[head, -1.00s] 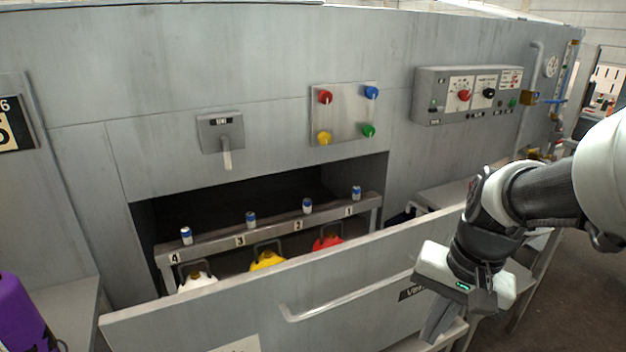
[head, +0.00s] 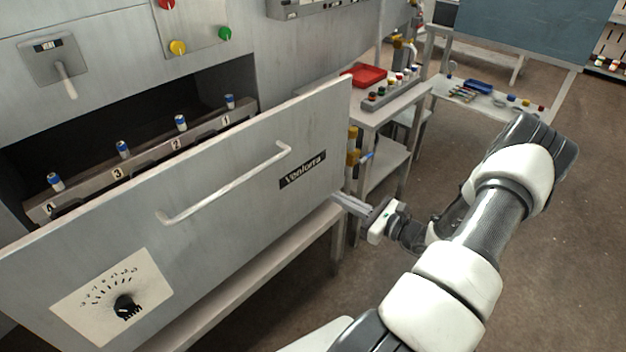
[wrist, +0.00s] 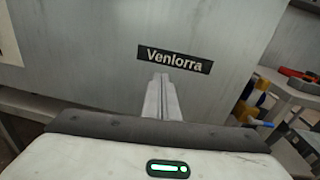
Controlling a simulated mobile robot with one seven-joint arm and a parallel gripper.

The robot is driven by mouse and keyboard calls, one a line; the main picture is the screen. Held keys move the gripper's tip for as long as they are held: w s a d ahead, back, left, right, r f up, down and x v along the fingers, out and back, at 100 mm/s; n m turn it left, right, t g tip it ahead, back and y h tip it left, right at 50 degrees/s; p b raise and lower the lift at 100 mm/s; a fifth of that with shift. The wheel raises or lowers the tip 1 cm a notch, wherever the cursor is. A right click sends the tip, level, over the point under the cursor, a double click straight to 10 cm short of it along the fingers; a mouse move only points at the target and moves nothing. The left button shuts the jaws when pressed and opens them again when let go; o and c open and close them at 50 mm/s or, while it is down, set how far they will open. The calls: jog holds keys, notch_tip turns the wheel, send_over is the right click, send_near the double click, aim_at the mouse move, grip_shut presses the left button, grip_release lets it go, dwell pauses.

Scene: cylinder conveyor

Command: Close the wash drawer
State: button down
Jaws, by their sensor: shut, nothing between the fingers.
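The wash drawer (head: 215,235) stands pulled out from the grey machine, its broad grey front towards me. It has a pale bar handle (head: 226,186), a black "Venlorra" label (head: 302,170) and a dial (head: 124,306) at lower left. My gripper (head: 338,198) is shut and empty near the right end of the drawer front, below the label. In the wrist view the closed fingers (wrist: 161,98) point at the drawer front (wrist: 95,70), just under the label. I cannot tell whether the fingertips touch it.
A numbered rack with small blue-and-white cylinders (head: 180,122) shows behind the drawer front. A side table (head: 398,108) with a red tray (head: 364,75) stands right of the drawer. A lever (head: 66,80) is on the machine above. Floor at the right is clear.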

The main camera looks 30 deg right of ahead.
jog(key=d+m+h, duration=0.1)
jog(key=d, duration=0.1)
jog(key=t+b, duration=0.1)
jog(key=b, duration=0.1)
send_near(302, 172)
jog(key=x, duration=0.6)
jog(key=shift+w, duration=0.2)
jog(key=shift+a, duration=0.1)
